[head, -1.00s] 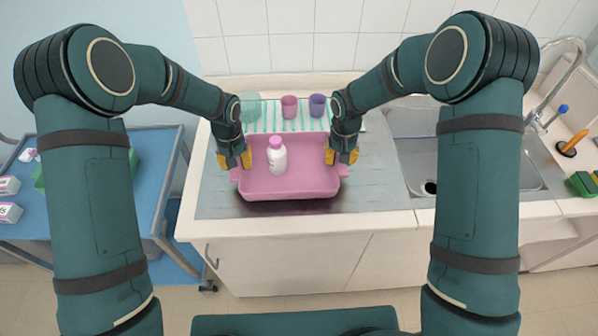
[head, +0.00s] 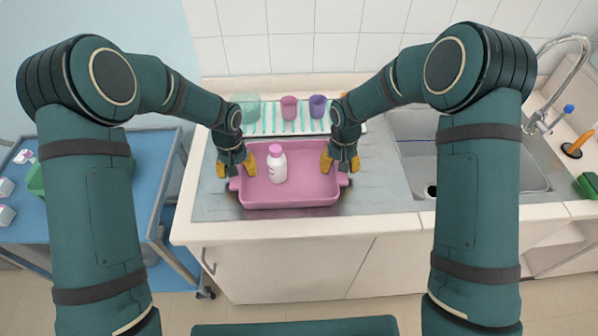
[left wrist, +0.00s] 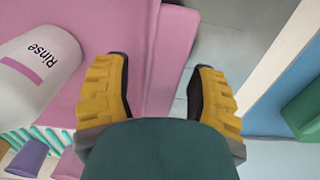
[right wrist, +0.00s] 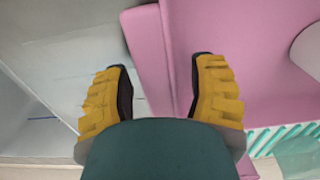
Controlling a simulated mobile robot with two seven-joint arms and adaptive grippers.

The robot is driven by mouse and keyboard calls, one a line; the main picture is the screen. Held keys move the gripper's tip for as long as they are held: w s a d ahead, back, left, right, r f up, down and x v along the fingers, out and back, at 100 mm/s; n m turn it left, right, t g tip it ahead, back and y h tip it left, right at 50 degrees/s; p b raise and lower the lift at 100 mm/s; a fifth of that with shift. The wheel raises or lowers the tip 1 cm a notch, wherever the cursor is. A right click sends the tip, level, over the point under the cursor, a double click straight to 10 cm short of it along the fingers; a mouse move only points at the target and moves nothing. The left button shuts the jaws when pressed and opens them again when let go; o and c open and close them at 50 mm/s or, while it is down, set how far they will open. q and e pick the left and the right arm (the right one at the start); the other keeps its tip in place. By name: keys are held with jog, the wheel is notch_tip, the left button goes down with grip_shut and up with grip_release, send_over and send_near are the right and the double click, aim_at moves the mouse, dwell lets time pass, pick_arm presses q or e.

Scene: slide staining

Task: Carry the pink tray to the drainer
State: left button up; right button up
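The pink tray (head: 290,201) sits level on the grey metal drainer (head: 378,190) beside the sink, with a dark shadow close around its base. A white bottle with a pink cap (head: 277,168) stands upright inside it; its "Rinse" label shows in the left wrist view (left wrist: 35,70). My left gripper (head: 236,166) is open, its fingers spread on both sides of the tray's left end (left wrist: 165,60). My right gripper (head: 340,167) is open in the same way around the right end (right wrist: 150,60). The tray's underside is hidden.
A striped mat (head: 265,122) behind the tray holds a green glass container (head: 247,106), a pink cup (head: 289,107) and a purple cup (head: 317,106). The sink basin (head: 420,165) and tap are right. A blue trolley (head: 150,170) stands left. Bare drainer lies right of the tray.

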jog(key=shift+d, duration=0.1)
jog(key=shift+r, duration=0.15)
pick_arm(q)
notch_tip(320, 180, up, 12)
pick_arm(e)
notch_tip(320, 180, up, 12)
dwell(0.6)
dwell(0.4)
